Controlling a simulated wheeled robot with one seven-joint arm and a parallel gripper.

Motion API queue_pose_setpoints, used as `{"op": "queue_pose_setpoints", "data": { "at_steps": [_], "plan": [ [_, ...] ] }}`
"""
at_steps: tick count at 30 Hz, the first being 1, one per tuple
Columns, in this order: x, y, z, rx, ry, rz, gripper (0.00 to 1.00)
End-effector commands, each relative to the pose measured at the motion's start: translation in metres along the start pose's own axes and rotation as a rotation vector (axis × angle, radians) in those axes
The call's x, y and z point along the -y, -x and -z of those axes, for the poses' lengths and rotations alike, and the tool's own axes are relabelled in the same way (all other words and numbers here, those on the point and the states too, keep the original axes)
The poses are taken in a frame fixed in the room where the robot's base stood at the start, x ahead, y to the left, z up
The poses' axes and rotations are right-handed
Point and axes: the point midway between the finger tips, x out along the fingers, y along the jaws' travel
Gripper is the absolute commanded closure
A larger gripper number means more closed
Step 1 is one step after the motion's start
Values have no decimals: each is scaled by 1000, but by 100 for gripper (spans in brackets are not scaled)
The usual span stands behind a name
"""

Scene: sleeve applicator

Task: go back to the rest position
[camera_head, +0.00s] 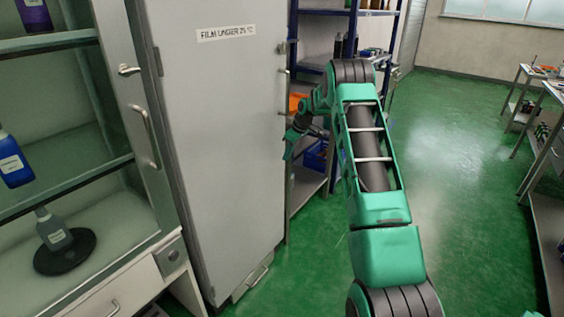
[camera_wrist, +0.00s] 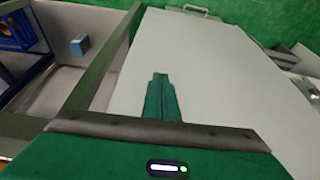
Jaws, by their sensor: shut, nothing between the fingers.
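My gripper (camera_head: 288,154) is at the end of my green arm, beside the right edge of the tall grey cabinet (camera_head: 225,120). In the wrist view my gripper (camera_wrist: 160,77) has its two green fingers together, with nothing between them. Behind the fingers lies a broad pale grey panel (camera_wrist: 215,75). I cannot tell from the pictures whether the fingers touch it. My arm reaches forward and bends at the elbow, partly hiding the shelf rack behind it.
The grey cabinet's door looks shut. On the left, an open-fronted cabinet (camera_head: 146,262) holds bottles, one on a black round base (camera_head: 66,262). A blue-framed rack (camera_head: 322,12) stands behind my gripper. Metal tables (camera_head: 546,215) line the right. The green floor (camera_head: 460,150) between is clear.

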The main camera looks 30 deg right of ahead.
Motion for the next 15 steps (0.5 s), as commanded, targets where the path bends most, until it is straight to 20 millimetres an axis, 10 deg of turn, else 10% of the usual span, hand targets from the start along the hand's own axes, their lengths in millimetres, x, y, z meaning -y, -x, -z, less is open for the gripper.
{"op": "queue_pose_setpoints", "data": {
  "at_steps": [15],
  "plan": [
    [-3, 61, -6, 5, -7, -3, 100]
  ]
}}
